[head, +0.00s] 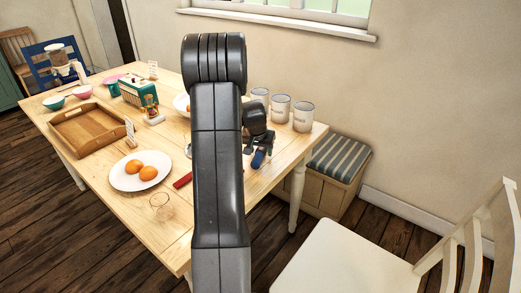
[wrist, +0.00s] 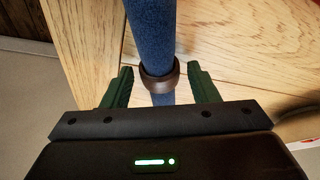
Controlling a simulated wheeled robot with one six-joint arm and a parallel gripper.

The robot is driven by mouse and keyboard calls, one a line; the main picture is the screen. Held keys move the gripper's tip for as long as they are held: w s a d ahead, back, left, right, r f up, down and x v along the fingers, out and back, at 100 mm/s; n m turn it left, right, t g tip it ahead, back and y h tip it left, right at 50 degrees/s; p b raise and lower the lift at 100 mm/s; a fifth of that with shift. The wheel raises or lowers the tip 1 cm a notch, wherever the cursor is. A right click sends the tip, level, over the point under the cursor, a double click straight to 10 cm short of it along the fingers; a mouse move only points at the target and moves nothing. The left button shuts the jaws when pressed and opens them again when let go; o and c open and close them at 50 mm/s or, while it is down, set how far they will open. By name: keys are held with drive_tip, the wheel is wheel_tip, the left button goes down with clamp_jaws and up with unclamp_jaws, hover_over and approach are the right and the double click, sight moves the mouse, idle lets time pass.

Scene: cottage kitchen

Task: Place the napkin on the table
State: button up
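The napkin (wrist: 152,32) is a blue cloth roll with a dark brown ring (wrist: 160,78) around it. In the wrist view it runs from the top edge down between the fingers of my gripper (wrist: 160,88). The green fingers stand on either side of the ring, with a small gap showing on each side. In the head view a bit of the blue napkin (head: 258,159) shows below my gripper (head: 262,150), over the right part of the wooden table (head: 105,185). My arm hides much of the table there. Whether the napkin touches the tabletop is hard to tell.
A white plate with oranges (head: 141,171), a wooden tray (head: 88,130), a glass (head: 160,206) and a red item (head: 183,180) are on the table. White canisters (head: 280,108) stand at its back right. A white chair (head: 335,262) and striped bench (head: 338,157) are nearby.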

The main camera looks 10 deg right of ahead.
drive_tip(key=shift+r, duration=0.15)
drive_tip(key=shift+r, duration=0.3)
drive_tip(key=v, duration=1.1)
drive_tip(key=shift+s+r+p, duration=0.2)
drive_tip(key=shift+p, duration=0.2)
drive_tip(key=shift+a, duration=0.1)
